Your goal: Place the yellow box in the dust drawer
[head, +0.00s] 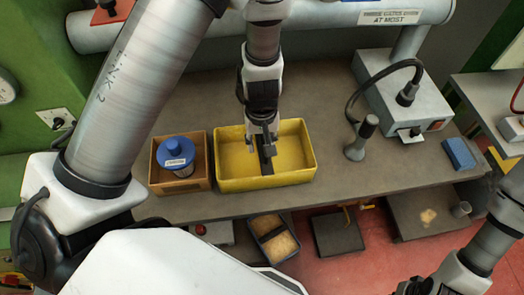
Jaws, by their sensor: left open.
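The yellow box (302,167), an open rectangular tray, stands on the grey bench beside a brown wooden box. My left gripper (261,143) points down over its middle with fingers apart. A dark strip (266,163) lies inside the box below the fingers; I cannot tell if they touch it. I cannot tell for sure which thing is the dust drawer. A dark two-compartment bin (262,227) with tan contents sits below the bench's front edge. Part of my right gripper (414,287) shows at the bottom right edge, its fingers unclear.
A blue-lidded jar (176,158) stands in the wooden box (197,187), left of the yellow box. A grey machine (410,105) with a cable and a handheld tool (358,145) are at the right. A dark flat box (337,234) is on the red floor.

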